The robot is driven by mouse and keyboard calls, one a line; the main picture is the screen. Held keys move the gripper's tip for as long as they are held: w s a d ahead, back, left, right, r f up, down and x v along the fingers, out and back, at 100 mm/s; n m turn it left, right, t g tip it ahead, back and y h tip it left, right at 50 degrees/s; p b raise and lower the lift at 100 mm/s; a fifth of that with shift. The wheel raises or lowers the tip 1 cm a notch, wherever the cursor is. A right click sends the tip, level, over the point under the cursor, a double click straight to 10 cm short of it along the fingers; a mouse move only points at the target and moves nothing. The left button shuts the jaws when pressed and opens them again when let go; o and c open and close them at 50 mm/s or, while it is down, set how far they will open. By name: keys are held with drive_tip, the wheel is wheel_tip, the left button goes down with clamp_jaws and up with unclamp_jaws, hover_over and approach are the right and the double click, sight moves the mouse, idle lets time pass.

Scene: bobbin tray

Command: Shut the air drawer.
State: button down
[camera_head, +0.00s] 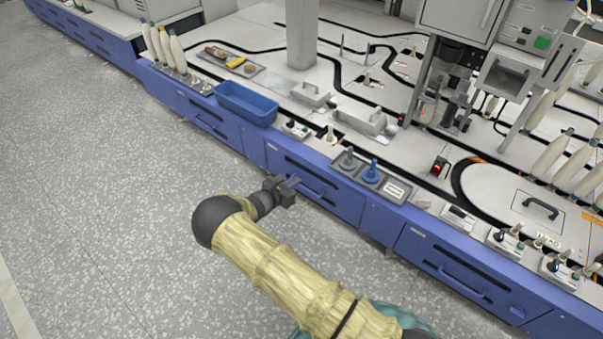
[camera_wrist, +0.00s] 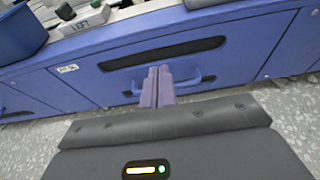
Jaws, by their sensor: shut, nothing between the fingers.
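A blue drawer front (camera_head: 345,203) with a dark slot and a blue bar handle is in the machine's long blue side. It also fills the middle of the wrist view (camera_wrist: 225,65), with its handle (camera_wrist: 204,79) below the slot. No air label is readable on it, and I cannot tell how far it stands out. My gripper (camera_head: 294,183) is at this front, near the handle. In the wrist view my gripper's fingers (camera_wrist: 158,72) are together and empty, overlapping the middle of the handle. I cannot tell whether they touch it.
Another blue front with a handle (camera_head: 455,277) is to the right. A blue bin (camera_head: 246,104), a grey panel with two knobs (camera_head: 384,180) and white bobbins (camera_head: 178,55) stand on the machine's top. The speckled floor (camera_head: 120,200) is clear.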

drive_tip(key=p+v, duration=0.2)
drive_tip(key=v, duration=0.4)
drive_tip(key=shift+s+a+p, duration=0.2)
drive_tip(key=shift+s+p, duration=0.1)
drive_tip(key=shift+s, duration=0.1)
drive_tip(key=shift+a, duration=0.1)
